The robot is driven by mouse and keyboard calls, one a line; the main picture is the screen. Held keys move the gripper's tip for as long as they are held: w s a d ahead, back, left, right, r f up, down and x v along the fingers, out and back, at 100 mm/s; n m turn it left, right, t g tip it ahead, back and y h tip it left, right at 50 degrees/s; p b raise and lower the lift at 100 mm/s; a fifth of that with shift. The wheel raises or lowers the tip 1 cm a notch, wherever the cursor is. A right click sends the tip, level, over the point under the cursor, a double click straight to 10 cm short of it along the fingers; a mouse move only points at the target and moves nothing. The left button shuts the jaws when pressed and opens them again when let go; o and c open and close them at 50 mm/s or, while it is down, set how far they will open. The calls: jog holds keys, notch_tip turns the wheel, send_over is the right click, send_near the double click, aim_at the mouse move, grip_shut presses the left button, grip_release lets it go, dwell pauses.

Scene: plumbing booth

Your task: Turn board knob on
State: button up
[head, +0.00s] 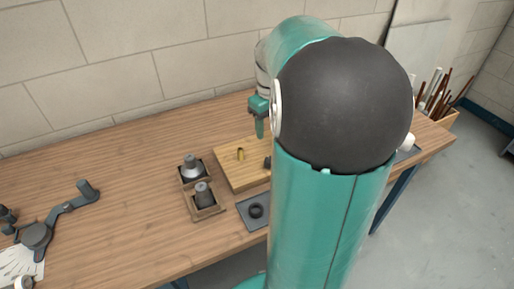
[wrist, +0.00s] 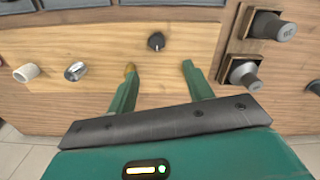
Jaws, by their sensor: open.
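The wooden board (wrist: 108,45) lies on the bench. A small black knob with a light pointer mark (wrist: 156,41) sits on it in the wrist view. In the head view the board (head: 231,176) is partly hidden by my arm, and a dark piece, likely the knob (head: 267,162), shows at my arm's edge. My gripper (wrist: 160,70) is open and empty, its two green fingers pointing toward the board with the knob beyond and between the tips. In the head view my gripper (head: 260,133) hangs above the board's far side.
The board also carries a brass fitting (head: 240,153), a chrome piece (wrist: 75,71) and a white piece (wrist: 26,73). The brass fitting is close to my left fingertip in the wrist view. Wooden holders with grey fittings (head: 204,197) stand beside the board. A dark tray (head: 246,216) holds a ring.

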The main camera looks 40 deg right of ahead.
aim_at(269, 162)
jog(key=f, duration=1.4)
jog(key=shift+d+f, duration=0.1)
jog(key=shift+d, duration=0.25)
jog(key=c, duration=1)
